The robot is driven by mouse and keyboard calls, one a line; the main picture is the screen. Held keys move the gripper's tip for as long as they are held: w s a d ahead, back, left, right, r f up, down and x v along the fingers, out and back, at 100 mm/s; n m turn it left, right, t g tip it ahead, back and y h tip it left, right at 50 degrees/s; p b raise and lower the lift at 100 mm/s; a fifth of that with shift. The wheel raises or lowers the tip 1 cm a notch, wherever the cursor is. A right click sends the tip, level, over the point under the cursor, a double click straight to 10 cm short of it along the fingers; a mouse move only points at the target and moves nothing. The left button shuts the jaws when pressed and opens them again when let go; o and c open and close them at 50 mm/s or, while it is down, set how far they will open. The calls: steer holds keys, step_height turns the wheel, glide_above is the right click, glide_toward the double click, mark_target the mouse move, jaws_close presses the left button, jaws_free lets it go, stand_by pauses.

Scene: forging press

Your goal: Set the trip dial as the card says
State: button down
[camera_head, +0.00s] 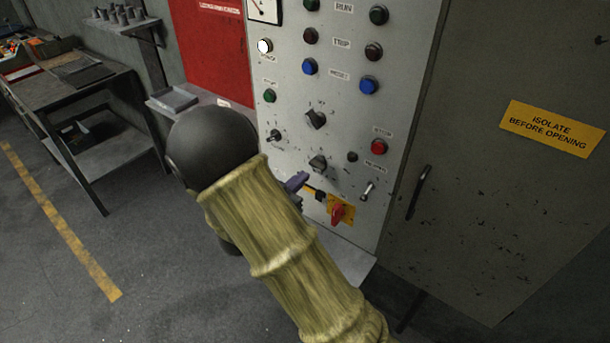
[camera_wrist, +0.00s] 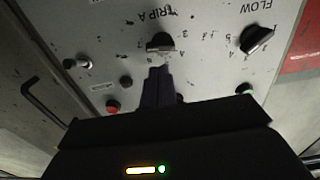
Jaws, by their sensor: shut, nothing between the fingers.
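The trip dial, a black knob labelled TRIP A (camera_wrist: 160,42), is in the upper middle of the wrist view, upside down, with a numbered scale around it. In the head view it appears to be the lower middle knob (camera_head: 318,163) on the grey panel (camera_head: 335,60). My gripper (camera_wrist: 158,72) is shut, its fingertips right at the knob's near edge in the wrist view; I cannot tell whether they touch. In the head view the gripper (camera_head: 298,182) shows just below left of the knob, mostly hidden by my arm. I cannot pick out a readable card.
A FLOW knob (camera_wrist: 257,38) is beside the trip dial. Another knob (camera_head: 316,118) sits above it in the head view. A red button (camera_head: 378,146), a toggle (camera_head: 367,190) and a red-handled switch (camera_head: 338,212) are close by. A workbench (camera_head: 75,90) stands at left.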

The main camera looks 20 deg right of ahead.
steer(key=v, duration=0.3)
steer(key=shift+s+a+r, duration=0.1)
steer(key=shift+a, duration=0.05)
stand_by(0.5)
steer(key=w+f+n+y, duration=0.2)
steer(key=w+n+y, duration=0.15)
steer(key=y, duration=0.35)
steer(key=s+d+n+g+y, duration=0.1)
steer(key=s+n+g+y, duration=0.6)
steer(key=s, duration=1.1)
steer(key=shift+s+d+f+g+y, duration=0.25)
steer(key=shift+s+d+g+y, duration=0.1)
steer(key=shift+g, duration=0.15)
